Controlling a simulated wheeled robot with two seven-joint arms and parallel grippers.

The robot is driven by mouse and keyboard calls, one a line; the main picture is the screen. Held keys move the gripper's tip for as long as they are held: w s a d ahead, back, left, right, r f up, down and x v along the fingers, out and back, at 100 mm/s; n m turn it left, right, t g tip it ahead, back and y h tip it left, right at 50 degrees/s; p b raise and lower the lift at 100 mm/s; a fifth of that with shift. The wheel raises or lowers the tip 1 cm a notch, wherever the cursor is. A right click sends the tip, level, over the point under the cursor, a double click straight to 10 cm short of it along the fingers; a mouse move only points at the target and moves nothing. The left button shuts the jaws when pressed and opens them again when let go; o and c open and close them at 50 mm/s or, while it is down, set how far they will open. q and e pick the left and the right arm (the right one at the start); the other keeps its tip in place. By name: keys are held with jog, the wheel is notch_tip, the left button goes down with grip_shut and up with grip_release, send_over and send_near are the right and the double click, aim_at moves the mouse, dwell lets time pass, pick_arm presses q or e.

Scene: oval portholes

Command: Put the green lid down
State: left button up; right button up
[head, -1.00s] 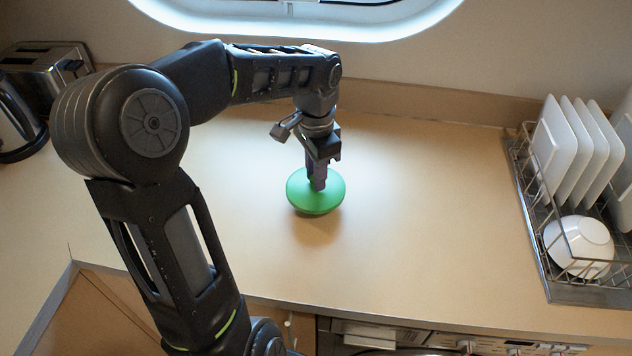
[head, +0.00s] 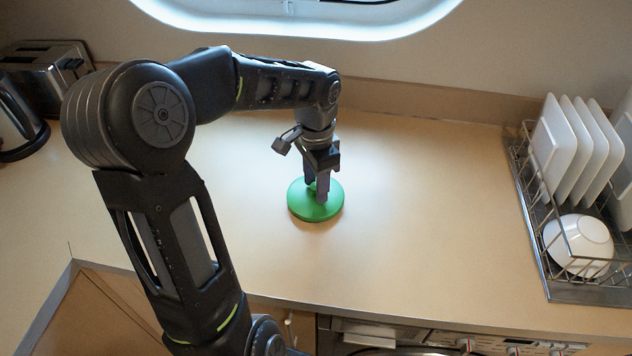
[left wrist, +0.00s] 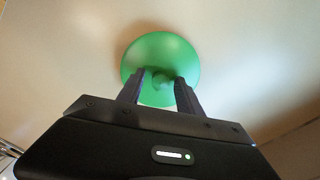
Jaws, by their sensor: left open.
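The green lid (head: 316,208) is a round disc lying on the counter, in the middle of the head view. Its small knob shows between my fingers in the left wrist view, where the lid (left wrist: 161,54) fills the upper middle. My left gripper (head: 316,196) points down just over the lid, its fingers parted on either side of the knob. In the left wrist view the left gripper (left wrist: 160,80) is open, with a gap between each finger and the knob. My right gripper is not in view.
The counter (head: 420,210) around the lid is clear. A wire dish rack (head: 540,245) with white plates (head: 553,145) and a white bowl (head: 580,247) stands at the right. A toaster (head: 45,75) and a kettle (head: 18,125) stand at the far left. The wall with a window is behind.

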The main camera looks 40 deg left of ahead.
pick_arm(q)
jog(key=shift+r, duration=0.1)
notch_tip(320, 180, up, 12)
dwell(0.5)
jog(key=shift+o, duration=0.6)
